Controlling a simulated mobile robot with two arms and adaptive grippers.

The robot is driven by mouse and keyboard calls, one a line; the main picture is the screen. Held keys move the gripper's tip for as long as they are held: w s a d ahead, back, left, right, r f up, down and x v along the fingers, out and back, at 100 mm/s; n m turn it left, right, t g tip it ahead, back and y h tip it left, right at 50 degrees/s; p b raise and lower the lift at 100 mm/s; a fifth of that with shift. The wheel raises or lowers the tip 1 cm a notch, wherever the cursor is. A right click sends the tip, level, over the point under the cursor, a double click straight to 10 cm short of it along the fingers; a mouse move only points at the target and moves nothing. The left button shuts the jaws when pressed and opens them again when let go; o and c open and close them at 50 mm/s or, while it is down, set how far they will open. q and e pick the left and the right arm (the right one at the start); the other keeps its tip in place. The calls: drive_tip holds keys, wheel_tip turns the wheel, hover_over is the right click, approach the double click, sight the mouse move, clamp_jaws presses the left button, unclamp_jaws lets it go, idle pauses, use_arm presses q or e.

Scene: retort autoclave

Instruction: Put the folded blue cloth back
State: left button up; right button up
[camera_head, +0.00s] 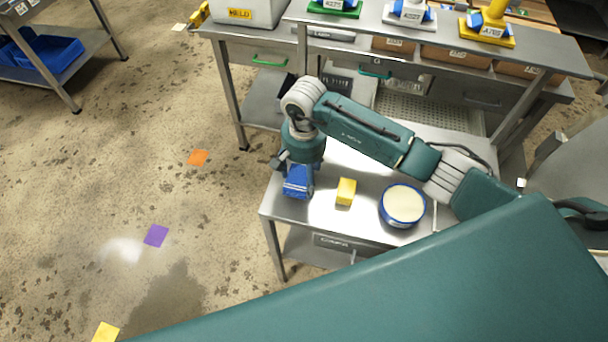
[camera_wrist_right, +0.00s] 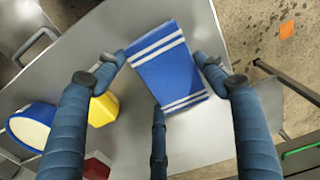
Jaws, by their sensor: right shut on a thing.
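The folded blue cloth (camera_wrist_right: 168,68) with white stripes is between the fingers of my right gripper (camera_wrist_right: 162,78) in the right wrist view. In the head view the cloth (camera_head: 297,186) shows under my right gripper (camera_head: 298,172), at the left end of the steel table (camera_head: 328,216). The gripper is shut on the cloth. I cannot tell whether the cloth touches the tabletop. My left gripper is not in view.
A yellow block (camera_head: 346,191) stands right of the cloth, and a round blue tub with a cream top (camera_head: 403,203) stands further right. A raised shelf (camera_head: 440,42) with labelled items runs behind. Bare tabletop lies between cloth and block.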

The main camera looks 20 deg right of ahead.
drive_tip(key=shift+f, duration=0.8)
drive_tip(key=shift+f, duration=0.2)
drive_tip(key=o, duration=1)
drive_tip(key=shift+r, duration=0.15)
